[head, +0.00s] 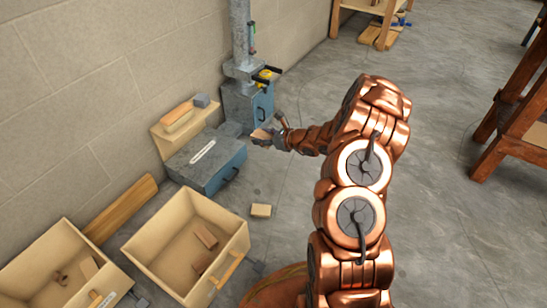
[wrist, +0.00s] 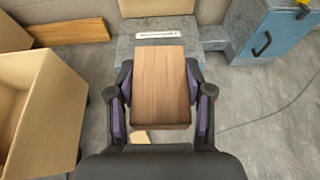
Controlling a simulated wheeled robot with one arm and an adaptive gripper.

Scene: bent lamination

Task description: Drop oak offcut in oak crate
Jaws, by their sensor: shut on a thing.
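My gripper (wrist: 163,108) is shut on a brown wooden block, which I take to be the oak offcut (wrist: 165,82). The fingers press its two sides. In the head view the block (head: 261,133) is in the air, near the blue-grey metal chest. Two open wooden crates stand at the lower left. The nearer-to-middle crate (head: 236,249) holds two brown blocks, and the left crate (head: 30,246) holds a few small wood pieces. I cannot tell which is the oak crate. A crate (wrist: 68,95) also shows at the left of the wrist view, empty as far as seen.
A pale wood block (head: 261,210) lies on the floor right of the crates. The metal chest (head: 207,162) and a blue cabinet (head: 248,105) stand along the wall. A plank (head: 121,208) leans behind the crates. Floor to the right is mostly clear.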

